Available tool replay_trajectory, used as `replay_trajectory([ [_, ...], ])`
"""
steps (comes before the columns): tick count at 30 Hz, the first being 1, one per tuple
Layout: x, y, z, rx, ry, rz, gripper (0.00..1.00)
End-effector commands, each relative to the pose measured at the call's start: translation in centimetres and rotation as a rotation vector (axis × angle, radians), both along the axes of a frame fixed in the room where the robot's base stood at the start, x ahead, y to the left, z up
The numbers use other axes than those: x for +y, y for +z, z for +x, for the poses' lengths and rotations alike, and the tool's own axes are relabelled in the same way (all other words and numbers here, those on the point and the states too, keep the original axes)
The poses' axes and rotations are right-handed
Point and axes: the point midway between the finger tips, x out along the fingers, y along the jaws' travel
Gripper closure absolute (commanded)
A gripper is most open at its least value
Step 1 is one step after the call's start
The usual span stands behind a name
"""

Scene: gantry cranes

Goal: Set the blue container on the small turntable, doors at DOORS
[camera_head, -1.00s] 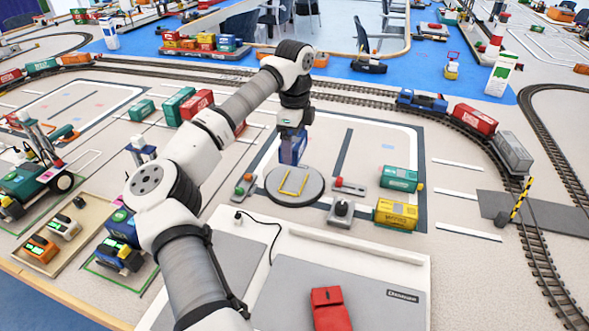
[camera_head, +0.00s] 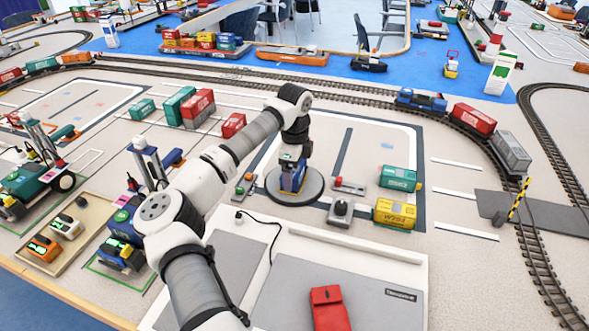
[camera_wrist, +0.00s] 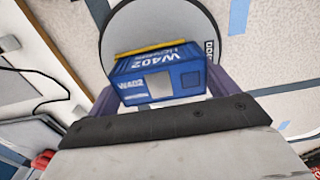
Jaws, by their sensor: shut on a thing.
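The blue container (camera_head: 290,180), marked W402, is between the fingers of my gripper (camera_head: 293,166), which is shut on it. It is over the small grey turntable (camera_head: 314,192), upright and low. I cannot tell whether its base touches the disc. In the wrist view the container (camera_wrist: 160,78) hides much of the turntable (camera_wrist: 125,30). A yellow strip of the disc's outline (camera_wrist: 140,50) shows along the container's far edge. Lettering, probably DOORS (camera_wrist: 209,50), is partly visible at the disc's right rim. The container's doors cannot be made out.
A lever box (camera_head: 340,210) and a red-knobbed block (camera_head: 350,186) stand right of the turntable; a button block (camera_head: 244,185) stands left. Green (camera_head: 400,178) and yellow (camera_head: 396,213) containers lie farther right. The mat behind the turntable is mostly clear.

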Motion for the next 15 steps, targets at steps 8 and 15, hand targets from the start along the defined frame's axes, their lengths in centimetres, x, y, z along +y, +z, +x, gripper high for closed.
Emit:
replay_trajectory([
  [8,0.02,-0.19,0.01,0.000,0.001,0.000,0.00],
  [15,0.05,0.58,0.04,-0.001,0.001,0.002,0.00],
])
